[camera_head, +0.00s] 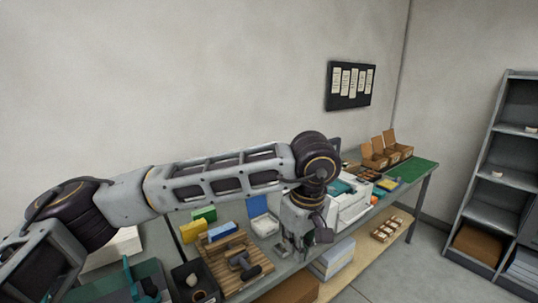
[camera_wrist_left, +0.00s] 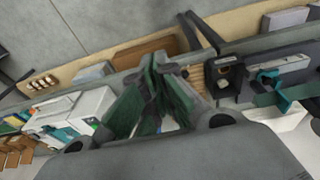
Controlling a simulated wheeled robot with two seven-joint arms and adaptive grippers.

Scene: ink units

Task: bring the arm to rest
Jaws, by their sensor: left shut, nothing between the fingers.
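My left arm (camera_head: 225,178) reaches in from the left over the workbench, and its forearm bends down at the wrist. My left gripper (camera_head: 303,248) points down above the bench, in front of the white printer-like machine (camera_head: 350,206). Its fingers are shut with nothing between them. In the left wrist view the closed fingers of the left gripper (camera_wrist_left: 162,68) show in the middle, above the bench. The arm hides part of the bench and the wall behind it. My right gripper is in neither view.
A wooden slatted board (camera_head: 232,266) with a dark tool lies left of the gripper. Yellow and green boxes (camera_head: 192,231) and a blue-and-white box (camera_head: 262,219) stand behind. Open cardboard boxes (camera_head: 386,150) sit at the far end. A grey shelf (camera_head: 500,190) stands at right.

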